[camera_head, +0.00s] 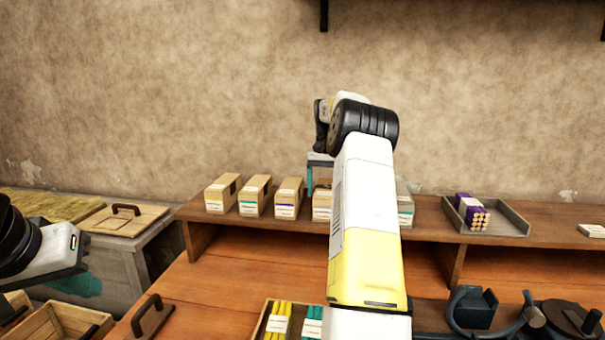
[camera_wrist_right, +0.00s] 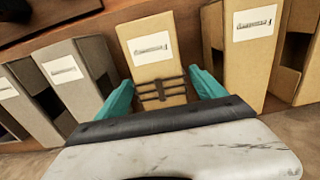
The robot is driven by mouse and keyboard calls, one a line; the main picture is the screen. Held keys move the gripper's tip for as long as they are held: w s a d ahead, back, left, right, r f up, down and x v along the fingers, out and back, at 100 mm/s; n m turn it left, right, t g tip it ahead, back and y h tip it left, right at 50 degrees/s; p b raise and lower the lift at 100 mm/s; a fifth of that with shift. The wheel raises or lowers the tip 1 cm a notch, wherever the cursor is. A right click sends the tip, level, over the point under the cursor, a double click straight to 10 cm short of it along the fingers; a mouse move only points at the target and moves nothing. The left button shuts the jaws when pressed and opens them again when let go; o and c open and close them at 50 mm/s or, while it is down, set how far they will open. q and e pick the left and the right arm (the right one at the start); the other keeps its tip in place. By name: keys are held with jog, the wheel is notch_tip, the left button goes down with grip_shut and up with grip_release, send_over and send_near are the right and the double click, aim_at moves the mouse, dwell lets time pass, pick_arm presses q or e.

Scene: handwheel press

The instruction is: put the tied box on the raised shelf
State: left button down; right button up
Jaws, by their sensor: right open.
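The tied box (camera_wrist_right: 152,57) is tan with a white label and dark bands across it. In the right wrist view it stands between the teal fingers of my open right gripper (camera_wrist_right: 161,88), with a small gap on either side. In the head view my right arm reaches over the raised shelf (camera_head: 290,223) and hides part of the box row. I cannot tell there which box is the tied one. My left gripper (camera_head: 55,262) is at the left edge, away from the boxes; its fingers do not show clearly.
Tan boxes (camera_head: 254,195) stand left of my arm on the shelf, and a grey box (camera_head: 405,205) right of it. A grey tray (camera_head: 500,222) with purple packs is farther right. Below are a wooden crate (camera_head: 62,325) and a dark clamp-like device (camera_head: 490,310).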

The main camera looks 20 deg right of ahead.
notch_tip(320, 180, up, 7)
jog(key=shift+r, duration=0.1)
jog(key=shift+a+r, duration=0.15)
jog(key=shift+r, duration=0.2)
jog(key=s+a+r+n+t, duration=0.2)
jog(key=s+a+r, duration=0.3)
jog(key=s+a, duration=0.3)
jog(key=s+a+r+n+t, duration=0.1)
jog(key=s+a+r+n, duration=0.1)
jog(key=s+a+r, duration=0.45)
jog(key=s+a+f+n+t+y, duration=0.1)
jog(key=s+a+f, duration=0.5)
jog(key=s, duration=0.4)
jog(key=s+a+f+n+t+y, duration=0.1)
jog(key=s+a+f+n+t, duration=0.1)
jog(key=s+a+f, duration=0.4)
jog(key=s, duration=0.4)
jog(key=shift+a, duration=0.2)
